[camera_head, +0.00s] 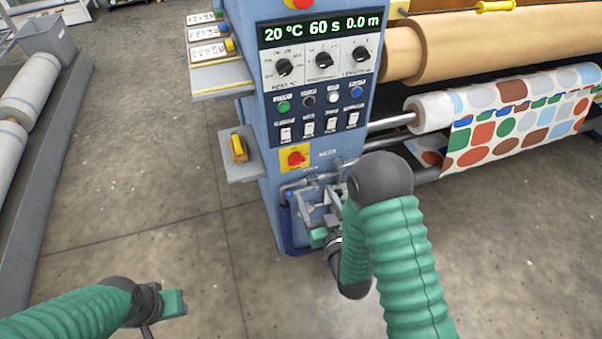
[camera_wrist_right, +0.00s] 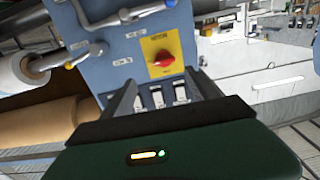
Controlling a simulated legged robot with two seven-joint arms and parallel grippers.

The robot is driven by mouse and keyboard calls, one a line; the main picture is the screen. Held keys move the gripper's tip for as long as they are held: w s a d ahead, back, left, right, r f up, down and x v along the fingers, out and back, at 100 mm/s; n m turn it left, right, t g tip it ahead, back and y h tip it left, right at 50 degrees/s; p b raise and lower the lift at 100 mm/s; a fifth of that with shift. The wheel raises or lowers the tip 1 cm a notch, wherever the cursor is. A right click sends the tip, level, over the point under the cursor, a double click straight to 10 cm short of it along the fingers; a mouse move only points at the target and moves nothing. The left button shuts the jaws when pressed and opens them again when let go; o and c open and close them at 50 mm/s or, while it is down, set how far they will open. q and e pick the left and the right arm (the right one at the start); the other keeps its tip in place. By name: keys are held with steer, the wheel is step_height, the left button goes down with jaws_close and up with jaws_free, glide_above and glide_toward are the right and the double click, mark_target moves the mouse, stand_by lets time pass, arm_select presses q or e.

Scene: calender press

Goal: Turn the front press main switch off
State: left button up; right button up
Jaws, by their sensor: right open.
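The main switch is a red rotary knob (camera_head: 296,158) on a yellow plate, low on the blue press front in the head view. The red knob also shows in the right wrist view (camera_wrist_right: 164,58), just beyond the fingers and apart from them. My right gripper (camera_head: 315,208) is below the switch, close to the press front, pointing up towards it. In the right wrist view its two dark fingers (camera_wrist_right: 165,92) are spread with nothing held between them. My left gripper (camera_head: 168,302) is low at the left, over bare floor; its jaw gap is not clear.
Above the switch are white rocker switches (camera_head: 308,129), coloured buttons, black dials and a display (camera_head: 318,28). A yellow-handled side box (camera_head: 238,150) sticks out left. Pipes and a valve handle (camera_wrist_right: 145,12) lie near my right gripper. Rolls (camera_head: 435,110) are at right.

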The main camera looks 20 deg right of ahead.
steer(key=b, duration=0.1)
glide_toward(298, 164)
steer(key=w, duration=0.2)
steer(key=w+a, duration=0.1)
steer(key=w, duration=0.1)
steer(key=shift+a, duration=0.2)
steer(key=w, duration=0.1)
steer(key=w+d, duration=0.1)
steer(key=w, duration=0.1)
steer(key=w+b, duration=0.1)
steer(key=shift+w+d+f, duration=0.2)
steer(key=shift+w+d, duration=0.15)
steer(key=shift+d, duration=0.05)
steer(key=shift+a+r, duration=0.2)
steer(key=shift+a, duration=0.4)
steer(key=shift+c, duration=1.3)
steer(key=shift+d+f, duration=0.1)
steer(key=shift+d, duration=0.25)
steer(key=c, duration=1.1)
arm_select(q)
steer(key=f, duration=0.1)
steer(key=a+f, duration=0.1)
steer(key=shift+s+a+f, duration=0.15)
steer(key=shift+f, duration=0.2)
arm_select(e)
steer(key=shift+a, duration=0.15)
